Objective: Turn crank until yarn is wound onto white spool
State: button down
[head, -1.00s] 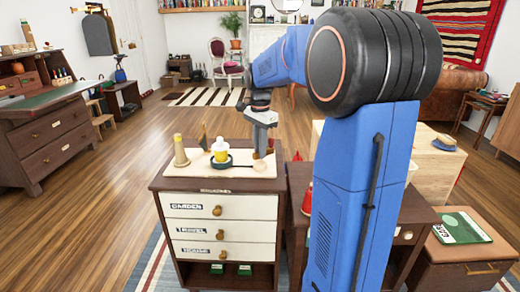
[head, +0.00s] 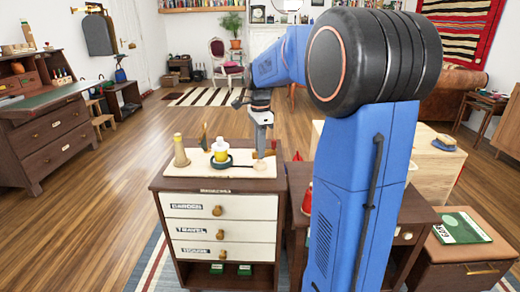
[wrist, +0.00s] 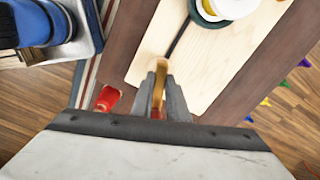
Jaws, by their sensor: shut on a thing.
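The white spool (head: 220,142) stands on a pale board (head: 190,180) on a small cabinet, with a yellow band on it and a dark green ring (head: 212,164) around its base. The ring and the spool's white edge (wrist: 236,8) show at the top of the wrist view. A dark crank arm (wrist: 180,36) runs from the ring to an upright wooden handle (wrist: 158,88). My gripper (wrist: 158,82) is shut on this handle; in the head view my gripper (head: 261,152) points down at the board's right side. A beige cone (head: 180,152) with a yellowish top stands left of the spool.
The cabinet (head: 218,205) has labelled white drawers. A dark slim item (head: 204,136) stands behind the cone and spool. A red object (wrist: 108,98) lies left of my gripper in the wrist view. A dark wooden desk (head: 45,130) is at far left, with open floor between.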

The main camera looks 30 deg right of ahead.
jog(key=c, duration=1.7)
grip_release()
notch_tip(320, 180, up, 18)
jog(key=shift+f, duration=0.25)
jog(key=s+a+f+n+t, duration=0.1)
jog(key=s+a+f+n, duration=0.35)
jog(key=s, duration=0.25)
jog(key=s+a+f+n+t, duration=0.1)
jog(key=s+a+f+n, duration=0.2)
jog(key=s+a+n, duration=0.4)
jog(key=s+a+f+n+t, duration=0.1)
jog(key=s+f+n, duration=0.2)
jog(key=s+f, duration=0.2)
jog(key=s+a+f+n+t, duration=0.1)
jog(key=s+a+f+n, duration=0.1)
jog(key=s+f, duration=0.3)
jog(key=s+a+f+n, duration=0.1)
jog(key=s+f+n, duration=0.3)
jog(key=s+f, duration=0.1)
jog(key=shift+s+a+f+t, duration=0.1)
jog(key=shift+s+a+t, duration=0.15)
jog(key=shift+a+t, duration=0.15)
